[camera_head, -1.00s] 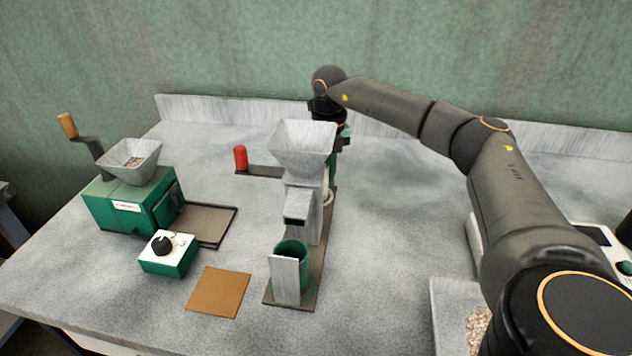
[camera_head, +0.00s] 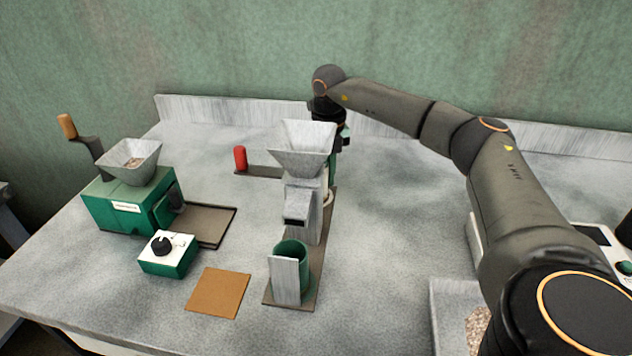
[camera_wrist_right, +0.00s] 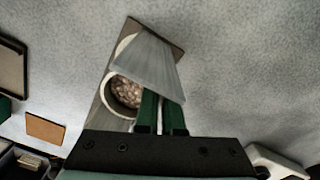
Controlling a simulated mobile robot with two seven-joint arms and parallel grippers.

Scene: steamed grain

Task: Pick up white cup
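In the right wrist view, a pale, round-rimmed vessel (camera_wrist_right: 109,94) with grain inside, apparently the white cup, stands beside a sloped grey panel (camera_wrist_right: 150,68). In the head view, a cream-white piece (camera_head: 327,197) shows low behind the grey metal hopper (camera_head: 302,148), which hides most of it. My right gripper (camera_head: 341,146) is behind that hopper, partly hidden. Its two green fingers (camera_wrist_right: 161,113) are close together with a narrow gap, just right of the grain-filled opening and overlapping the panel's lower edge. Whether they grip anything is unclear. My left gripper is not in view.
A green cup (camera_head: 293,249) with a grey plate stands at the machine's front. At left are a green hand mill (camera_head: 126,204), a dial box (camera_head: 167,262), a dark tray (camera_head: 212,226) and a brown mat (camera_head: 218,292). A red handle (camera_head: 240,157) stands behind.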

